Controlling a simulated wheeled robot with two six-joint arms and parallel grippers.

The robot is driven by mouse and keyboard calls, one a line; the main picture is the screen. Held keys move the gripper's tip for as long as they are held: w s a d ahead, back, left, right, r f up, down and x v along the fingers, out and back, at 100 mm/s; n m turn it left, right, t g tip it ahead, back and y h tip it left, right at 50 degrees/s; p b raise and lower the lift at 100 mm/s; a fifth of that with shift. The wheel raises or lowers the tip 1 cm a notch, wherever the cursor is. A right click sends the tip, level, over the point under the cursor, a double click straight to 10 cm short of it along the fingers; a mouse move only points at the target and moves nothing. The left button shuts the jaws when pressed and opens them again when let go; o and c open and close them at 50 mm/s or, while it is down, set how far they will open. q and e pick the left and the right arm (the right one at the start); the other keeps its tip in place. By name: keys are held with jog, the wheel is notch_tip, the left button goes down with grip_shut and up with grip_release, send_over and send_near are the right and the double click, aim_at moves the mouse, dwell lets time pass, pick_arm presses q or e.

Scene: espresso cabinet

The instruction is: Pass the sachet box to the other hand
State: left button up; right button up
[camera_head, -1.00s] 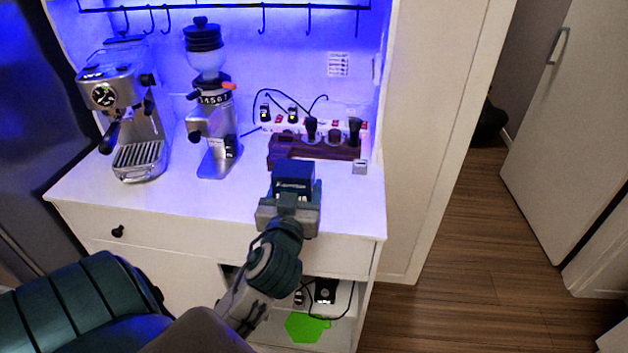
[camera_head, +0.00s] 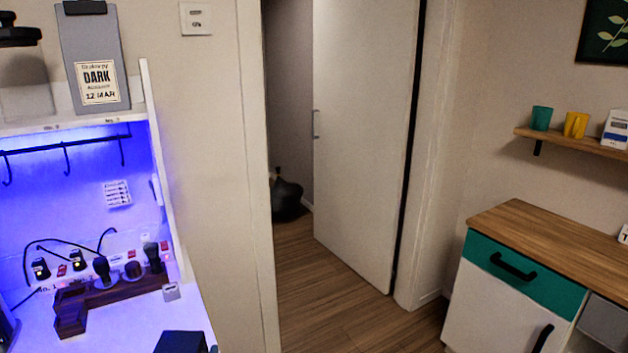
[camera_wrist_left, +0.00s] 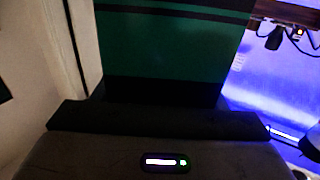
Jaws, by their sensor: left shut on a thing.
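The sachet box (camera_head: 180,343) shows as a dark block at the bottom edge of the head view, with its lower part cut off. In the left wrist view the box (camera_wrist_left: 172,50) is large and close, dark green with black bands. My left gripper (camera_wrist_left: 160,116) is shut on it and holds it. In the head view the left gripper is almost wholly below the frame. My right gripper is not in either view.
The lit cabinet counter (camera_head: 120,325) holds a dark wooden stand (camera_head: 70,312) and a small grey block (camera_head: 171,292). To the right are a doorway with a white door (camera_head: 362,140), open floor (camera_head: 335,300), and a wood-topped cabinet (camera_head: 560,225) below a shelf (camera_head: 580,143).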

pick_arm(q)
jog(key=d, duration=0.2)
jog(key=w+d+h, duration=0.1)
jog(key=shift+d+r+m, duration=0.3)
jog(key=shift+r+m, duration=0.05)
jog(key=shift+m, duration=0.05)
jog(key=shift+h, duration=0.3)
jog(key=w+d+m+g+h, duration=0.1)
jog(key=d+m+g+h, duration=0.6)
jog(key=m+g+h, duration=0.1)
jog(key=w+d+m+g+h, duration=0.2)
jog(key=d+m+g+h, duration=0.6)
jog(key=m+h, duration=0.1)
jog(key=shift+w+h, duration=0.25)
jog(key=shift+h, duration=0.05)
